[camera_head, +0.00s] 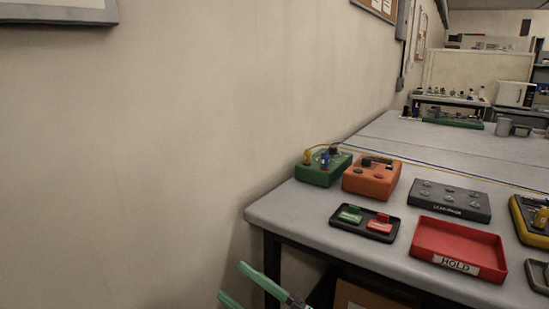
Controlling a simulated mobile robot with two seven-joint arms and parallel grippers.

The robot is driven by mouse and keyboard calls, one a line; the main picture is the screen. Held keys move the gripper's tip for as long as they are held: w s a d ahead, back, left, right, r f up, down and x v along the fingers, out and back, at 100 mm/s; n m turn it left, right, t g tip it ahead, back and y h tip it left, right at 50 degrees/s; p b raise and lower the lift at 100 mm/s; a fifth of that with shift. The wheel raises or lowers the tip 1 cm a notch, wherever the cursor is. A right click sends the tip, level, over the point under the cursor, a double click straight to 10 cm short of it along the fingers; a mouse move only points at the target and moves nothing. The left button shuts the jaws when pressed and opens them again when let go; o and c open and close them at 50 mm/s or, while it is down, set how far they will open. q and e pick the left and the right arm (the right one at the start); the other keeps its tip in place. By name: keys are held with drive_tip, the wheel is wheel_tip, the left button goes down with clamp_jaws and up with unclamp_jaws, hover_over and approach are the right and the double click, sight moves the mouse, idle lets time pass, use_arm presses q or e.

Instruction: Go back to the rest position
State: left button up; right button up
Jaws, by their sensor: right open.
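My right gripper (231,280) shows at the bottom of the head view, just left of the table's front left leg. Its two green fingers are spread apart and point to the upper left, with nothing between them. It is below the level of the tabletop and apart from the things on it. The rest of that arm is mostly cut off by the bottom edge. My left gripper is not in view.
The grey table (300,208) stands at the right. It bears a green box (322,174), an orange box (370,180), a dark panel (449,199), a small black tray (343,226) and a red HOLD tray (455,236). A bare wall (150,150) fills the left.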

drive_tip(key=s+d+f+m+t+h, duration=0.1)
drive_tip(key=d+f+m+t+h, duration=0.5)
drive_tip(key=d+f+m+h, duration=0.8)
drive_tip(key=s+d+f+m+g+h, duration=0.1)
drive_tip(key=s+d+f+m+g, duration=0.25)
drive_tip(key=s+f, duration=0.4)
drive_tip(key=s+d+f+m+g+h, duration=0.1)
drive_tip(key=s+d+f+m+g, duration=0.2)
drive_tip(key=s+f, duration=0.5)
use_arm(q)
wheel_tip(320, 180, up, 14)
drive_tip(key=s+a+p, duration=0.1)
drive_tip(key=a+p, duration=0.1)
drive_tip(key=p, duration=1.7)
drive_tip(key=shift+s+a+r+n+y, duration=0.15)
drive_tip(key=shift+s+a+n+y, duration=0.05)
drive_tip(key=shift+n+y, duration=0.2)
use_arm(e)
wheel_tip(320, 180, up, 12)
drive_tip(key=s+d+h, duration=0.1)
drive_tip(key=shift+s+d+m+g, duration=0.35)
drive_tip(key=shift+s+g, duration=0.05)
drive_tip(key=shift+g, duration=0.05)
